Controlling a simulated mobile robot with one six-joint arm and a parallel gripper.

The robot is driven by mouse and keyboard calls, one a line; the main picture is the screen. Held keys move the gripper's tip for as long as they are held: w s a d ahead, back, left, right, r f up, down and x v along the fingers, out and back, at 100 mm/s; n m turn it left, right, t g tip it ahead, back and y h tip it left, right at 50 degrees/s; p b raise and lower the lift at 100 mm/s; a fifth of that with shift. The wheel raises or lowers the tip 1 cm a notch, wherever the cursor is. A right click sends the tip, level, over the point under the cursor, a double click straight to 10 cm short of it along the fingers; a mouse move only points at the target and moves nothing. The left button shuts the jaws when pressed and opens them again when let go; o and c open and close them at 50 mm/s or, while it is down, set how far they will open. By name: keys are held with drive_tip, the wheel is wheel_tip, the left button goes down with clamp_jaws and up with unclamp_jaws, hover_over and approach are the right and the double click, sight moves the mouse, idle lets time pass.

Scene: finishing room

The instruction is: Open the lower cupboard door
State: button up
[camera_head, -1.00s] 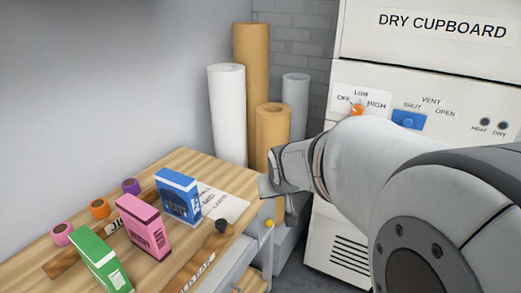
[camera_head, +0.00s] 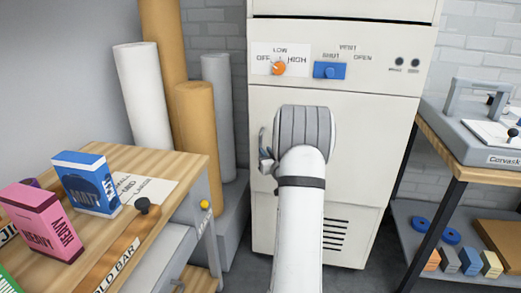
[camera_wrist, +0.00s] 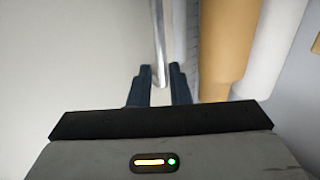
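The dry cupboard (camera_head: 345,110) is a cream cabinet in the middle of the head view. Its lower door (camera_head: 350,185) is closed, with a vertical metal handle (camera_head: 262,138) near its left edge. My gripper (camera_head: 266,161) is at that handle, its fingers partly hidden by the wrist. In the wrist view the two dark fingers (camera_wrist: 161,84) are apart, one on each side of the bar handle (camera_wrist: 159,45). A small gap shows beside the bar, so the fingers do not look closed on it.
A wooden bench (camera_head: 165,160) with a blue box (camera_head: 86,184) and a pink box (camera_head: 42,222) is on the left. Paper rolls (camera_head: 198,130) stand behind it. A shelved table (camera_head: 430,128) is on the right. Some floor shows between table and cupboard.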

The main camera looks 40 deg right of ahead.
sight(261, 145)
drive_tip(key=x, duration=0.6)
drive_tip(key=shift+a, duration=0.1)
drive_tip(key=shift+c, duration=0.4)
clamp_jaws()
